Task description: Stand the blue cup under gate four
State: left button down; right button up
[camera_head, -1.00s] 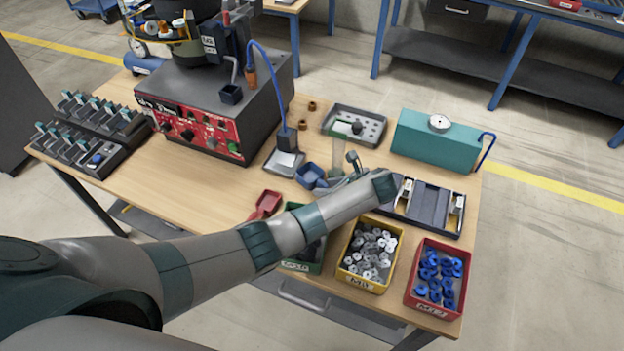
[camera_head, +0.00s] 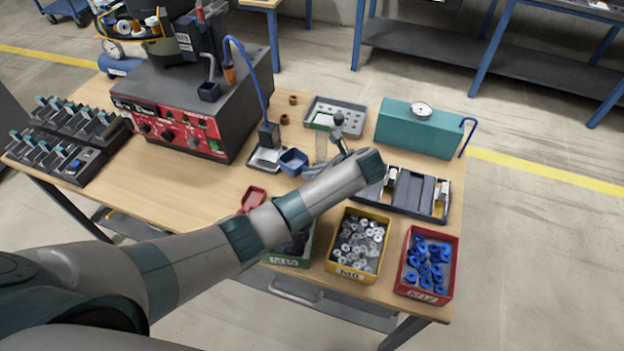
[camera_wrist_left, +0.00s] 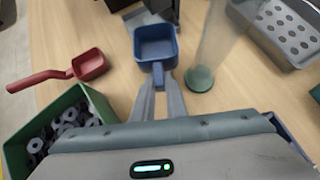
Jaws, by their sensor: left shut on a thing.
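The blue cup (camera_head: 293,161) is a small square open cup with a handle. In the left wrist view it (camera_wrist_left: 157,43) is upright and looks empty. My left gripper (camera_wrist_left: 158,84) is shut on its handle, with the cup ahead of the fingertips. In the head view my forearm and wrist hide most of the fingers. The cup is just right of a small grey tray (camera_head: 256,165) under a dark block on a blue hose. Whether it is clear of the table is hard to tell. I cannot make out any gate marked four. My right gripper is not in view.
A clear tube with a green base (camera_wrist_left: 200,78) stands close right of the cup. A red scoop (camera_head: 253,196) and green, yellow (camera_head: 334,266) and red (camera_head: 407,287) bins are nearer. The feeder's red panel (camera_head: 170,130) and lever racks (camera_head: 78,167) are left, with bare tabletop between.

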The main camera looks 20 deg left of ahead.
pick_arm(q)
jog(key=s+d+r+p, duration=0.2)
jog(key=s+d+r, duration=0.5)
jog(key=s+d, duration=0.1)
jog(key=shift+d+r+p, duration=0.2)
jog(key=shift+p, duration=0.2)
jog(key=shift+s, duration=0.1)
